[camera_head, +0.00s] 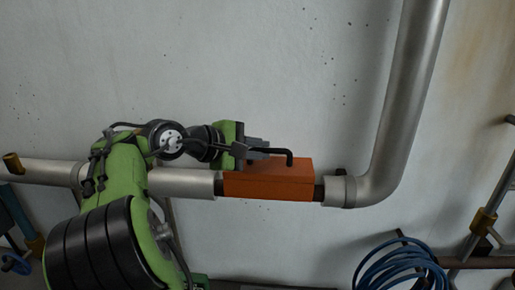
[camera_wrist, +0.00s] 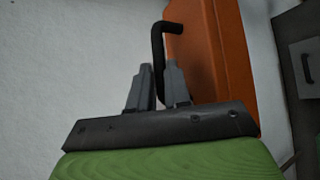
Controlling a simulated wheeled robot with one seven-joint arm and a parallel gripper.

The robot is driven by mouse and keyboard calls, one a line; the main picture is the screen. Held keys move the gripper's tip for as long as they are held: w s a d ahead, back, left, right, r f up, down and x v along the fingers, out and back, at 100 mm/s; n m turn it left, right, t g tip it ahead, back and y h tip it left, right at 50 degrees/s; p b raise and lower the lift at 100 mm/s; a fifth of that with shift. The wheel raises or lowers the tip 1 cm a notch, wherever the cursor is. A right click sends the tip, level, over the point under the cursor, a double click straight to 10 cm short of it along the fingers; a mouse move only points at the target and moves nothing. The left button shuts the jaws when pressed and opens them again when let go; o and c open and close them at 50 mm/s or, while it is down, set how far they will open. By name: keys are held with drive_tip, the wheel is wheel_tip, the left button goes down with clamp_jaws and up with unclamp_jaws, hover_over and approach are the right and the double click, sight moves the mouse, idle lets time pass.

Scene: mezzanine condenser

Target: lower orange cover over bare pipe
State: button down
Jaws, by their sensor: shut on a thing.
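The orange cover (camera_head: 268,181) is a box-like piece with a black handle (camera_head: 288,157) on top. In the head view it sits in the gap of the horizontal pipe, between two silver pipe sections. A short dark stretch of bare pipe (camera_head: 319,190) shows at its right end; the rest there is hidden behind the cover. My gripper (camera_head: 268,150) is shut on the handle from the left. In the wrist view the grey fingers (camera_wrist: 158,88) stand on either side of the black handle, beside the orange cover (camera_wrist: 215,55). Whether the cover is fully seated I cannot tell.
The silver pipe (camera_head: 185,182) runs left behind my arm. A pipe elbow (camera_head: 385,170) rises at the right. A blue hose coil (camera_head: 400,268) hangs below right. Valves with brass parts (camera_head: 484,221) stand at the right edge. The wall above is clear.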

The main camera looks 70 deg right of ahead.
sight(265, 163)
drive_tip(key=shift+f+b, duration=1.05)
drive_tip(key=shift+f, duration=0.7)
drive_tip(key=c, duration=1)
unclamp_jaws()
drive_tip(key=p+v, duration=0.6)
drive_tip(key=v, duration=0.9)
drive_tip(key=shift+w+a+r, duration=0.15)
drive_tip(key=shift+a, duration=0.2)
